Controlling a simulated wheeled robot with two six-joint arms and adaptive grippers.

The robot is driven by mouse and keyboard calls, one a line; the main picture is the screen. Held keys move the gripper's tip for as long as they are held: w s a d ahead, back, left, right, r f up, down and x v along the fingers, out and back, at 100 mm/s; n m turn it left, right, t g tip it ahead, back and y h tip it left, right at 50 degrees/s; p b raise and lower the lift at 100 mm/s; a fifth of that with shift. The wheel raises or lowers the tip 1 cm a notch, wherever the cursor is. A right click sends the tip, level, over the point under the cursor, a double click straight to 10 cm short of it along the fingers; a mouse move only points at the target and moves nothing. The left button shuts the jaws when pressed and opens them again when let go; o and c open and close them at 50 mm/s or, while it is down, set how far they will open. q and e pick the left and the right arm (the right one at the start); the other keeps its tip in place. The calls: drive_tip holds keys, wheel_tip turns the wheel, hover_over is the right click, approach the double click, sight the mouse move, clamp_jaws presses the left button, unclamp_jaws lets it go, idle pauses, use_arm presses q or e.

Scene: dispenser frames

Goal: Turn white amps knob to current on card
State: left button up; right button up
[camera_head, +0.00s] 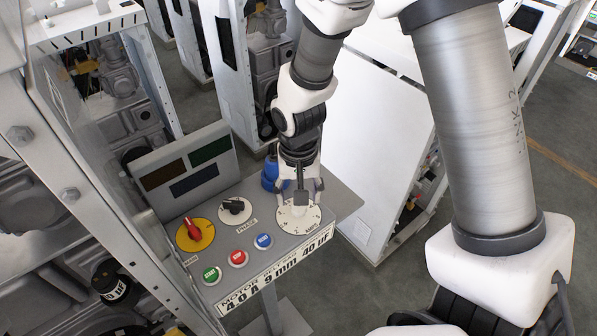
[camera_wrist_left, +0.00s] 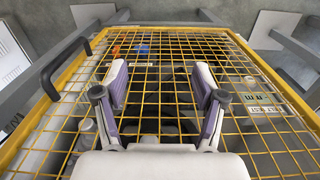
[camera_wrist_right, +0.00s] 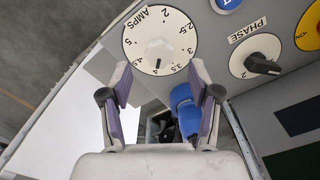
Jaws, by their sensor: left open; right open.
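The white AMPS dial (camera_head: 299,217) is at the panel's right end. In the right wrist view, its white knob (camera_wrist_right: 158,50) has a dark mark toward the dial's lower edge; the exact reading is unclear. My right gripper (camera_head: 300,192) is open over the dial, fingers apart; it also shows in the right wrist view (camera_wrist_right: 158,78), with the dial just beyond its fingertips. I cannot tell whether they touch it. The card (camera_head: 277,272) on the panel's front edge reads 4.0 A, 9 mm, 40 µF. My left gripper (camera_wrist_left: 160,78) is open and empty, facing yellow mesh.
The panel also has a black PHASE knob (camera_head: 234,210), a red knob on yellow (camera_head: 194,233), and green, red and blue buttons. A blue object (camera_head: 270,174) stands behind the dial. A yellow mesh guard (camera_wrist_left: 232,36) fills the left wrist view.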

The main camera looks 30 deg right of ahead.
sight(299, 207)
wheel_tip(299, 207, up, 9)
drive_tip(key=shift+f, duration=0.2)
idle(0.4)
